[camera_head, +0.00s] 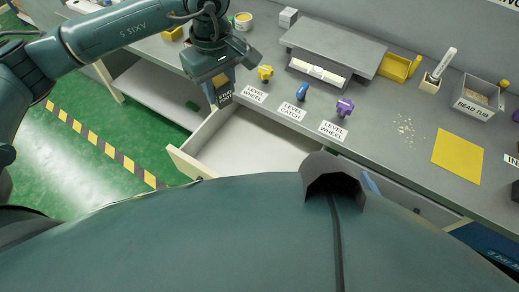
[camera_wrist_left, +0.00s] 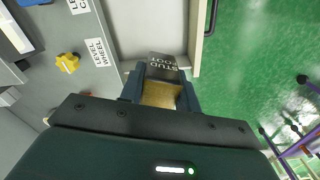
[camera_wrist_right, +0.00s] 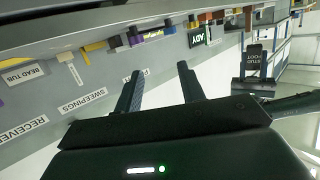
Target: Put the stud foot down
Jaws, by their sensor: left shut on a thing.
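The stud foot (camera_head: 225,98) is a block with a dark, white-lettered label face. My left gripper (camera_head: 217,84) is shut on it near the bench's front edge, by the left end of an open drawer (camera_head: 255,142). In the left wrist view the stud foot (camera_wrist_left: 165,66) sits between the fingers, with a yellowish part nearer the camera. In the right wrist view the stud foot (camera_wrist_right: 257,62) appears upright at the upper right. My right gripper (camera_wrist_right: 160,88) is open with nothing between its fingers; it cannot be made out in the head view.
On the bench stand a yellow wheel (camera_head: 265,72), a blue catch (camera_head: 302,91) and a purple wheel (camera_head: 344,107) behind printed labels. A grey raised platform (camera_head: 333,45), a bead tub (camera_head: 478,96) and a yellow mat (camera_head: 457,156) are farther right. The drawer's visible interior looks empty.

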